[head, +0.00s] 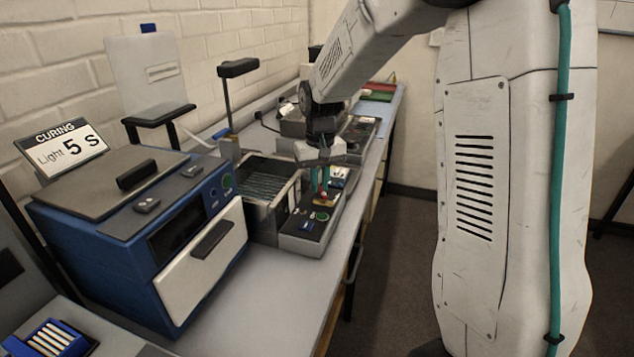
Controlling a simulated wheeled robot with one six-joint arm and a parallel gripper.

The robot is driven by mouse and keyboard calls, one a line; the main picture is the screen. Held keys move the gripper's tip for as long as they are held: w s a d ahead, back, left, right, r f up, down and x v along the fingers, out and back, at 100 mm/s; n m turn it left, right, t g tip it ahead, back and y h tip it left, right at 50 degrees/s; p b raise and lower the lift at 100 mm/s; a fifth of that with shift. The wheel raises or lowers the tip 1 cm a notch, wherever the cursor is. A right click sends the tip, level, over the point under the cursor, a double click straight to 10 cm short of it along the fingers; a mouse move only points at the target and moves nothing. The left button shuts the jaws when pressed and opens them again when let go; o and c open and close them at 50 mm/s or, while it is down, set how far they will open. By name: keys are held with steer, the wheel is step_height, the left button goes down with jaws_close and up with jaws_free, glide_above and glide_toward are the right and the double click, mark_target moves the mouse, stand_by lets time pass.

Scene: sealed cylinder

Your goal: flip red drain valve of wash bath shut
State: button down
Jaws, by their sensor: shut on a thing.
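The wash bath (251,217) is a metal basin with liquid in it, on the bench in the middle of the head view. A dark-topped control block (303,228) with a green button is at its front right. The drain valve (320,198) shows as a small red and brass piece at this block. My gripper (320,188) points down over the block, its teal fingers shut on the valve. The fingers partly hide the valve, and its handle angle is too small to tell.
A blue curing box (110,265) with a white door stands nearer on the bench, by a "CURING Light 5 S" sign (62,148). A black post (228,105) rises behind the bath. More equipment (359,135) stands farther back. The floor right of the bench is clear.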

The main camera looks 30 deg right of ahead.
steer(key=m, duration=0.1)
steer(key=d+m, duration=0.1)
steer(key=m, duration=0.1)
steer(key=shift+s+m, duration=0.15)
steer(key=shift+m, duration=0.15)
steer(key=shift+s+d+m, duration=0.15)
steer(key=shift+m, duration=0.8)
steer(key=shift+s+d+m, duration=0.1)
steer(key=shift+d+m, duration=0.05)
steer(key=shift+m, duration=0.8)
steer(key=c, duration=1.4)
jaws_free()
steer(key=shift+c, duration=0.2)
step_height(320, 180, up, 8)
steer(key=shift+f, duration=0.1)
